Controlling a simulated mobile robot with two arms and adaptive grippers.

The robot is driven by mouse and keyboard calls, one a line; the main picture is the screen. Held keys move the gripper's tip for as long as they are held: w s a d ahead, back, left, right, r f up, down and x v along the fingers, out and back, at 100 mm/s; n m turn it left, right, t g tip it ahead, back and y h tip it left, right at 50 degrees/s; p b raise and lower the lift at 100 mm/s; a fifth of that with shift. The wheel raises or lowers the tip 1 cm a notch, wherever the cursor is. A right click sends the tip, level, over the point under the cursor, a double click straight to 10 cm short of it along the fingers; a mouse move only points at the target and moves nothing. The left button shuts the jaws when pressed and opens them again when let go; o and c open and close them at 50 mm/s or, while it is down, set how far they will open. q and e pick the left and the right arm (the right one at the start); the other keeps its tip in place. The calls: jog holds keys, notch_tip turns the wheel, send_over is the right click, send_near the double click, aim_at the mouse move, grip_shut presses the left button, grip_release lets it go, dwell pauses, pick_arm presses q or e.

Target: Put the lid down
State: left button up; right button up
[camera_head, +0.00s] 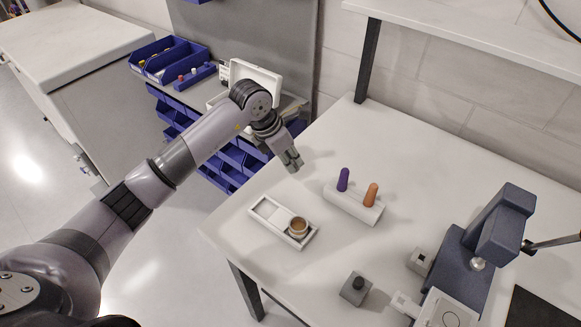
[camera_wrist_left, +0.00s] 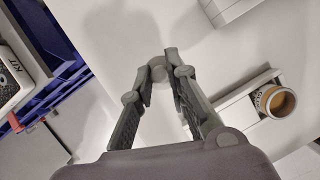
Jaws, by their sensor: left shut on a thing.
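My left gripper (camera_head: 291,162) is above the white table (camera_head: 330,140), beyond the white tray (camera_head: 262,208). In the left wrist view its fingertips (camera_wrist_left: 158,70) are closed on a small round grey piece (camera_wrist_left: 157,62), which looks like the lid; its details are hard to make out. A small round pot (camera_head: 298,226) with a tan inside sits uncovered at the right end of the tray. It also shows in the left wrist view (camera_wrist_left: 275,100), to the right of the gripper and apart from it. My right gripper is not in view.
A white block (camera_head: 352,205) holds a purple peg (camera_head: 343,179) and an orange peg (camera_head: 372,194). A dark small block (camera_head: 355,289) and a blue-grey fixture (camera_head: 497,222) stand at the right. Blue bins (camera_head: 168,60) are beyond the table's left edge. The table's far part is clear.

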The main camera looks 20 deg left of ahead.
pick_arm(q)
notch_tip(320, 180, down, 5)
jog(key=shift+r+p, duration=0.2)
jog(key=shift+p, duration=0.35)
jog(key=shift+f, duration=0.25)
jog(key=o, duration=0.7)
jog(key=shift+o, duration=0.2)
jog(key=shift+r, duration=0.1)
jog(key=shift+r, duration=0.2)
jog(key=b+v, duration=0.2)
jog(key=v, duration=0.9)
jog(key=shift+r+b, duration=0.35)
jog(key=shift+s+a+f, duration=0.1)
jog(key=shift+s, duration=0.05)
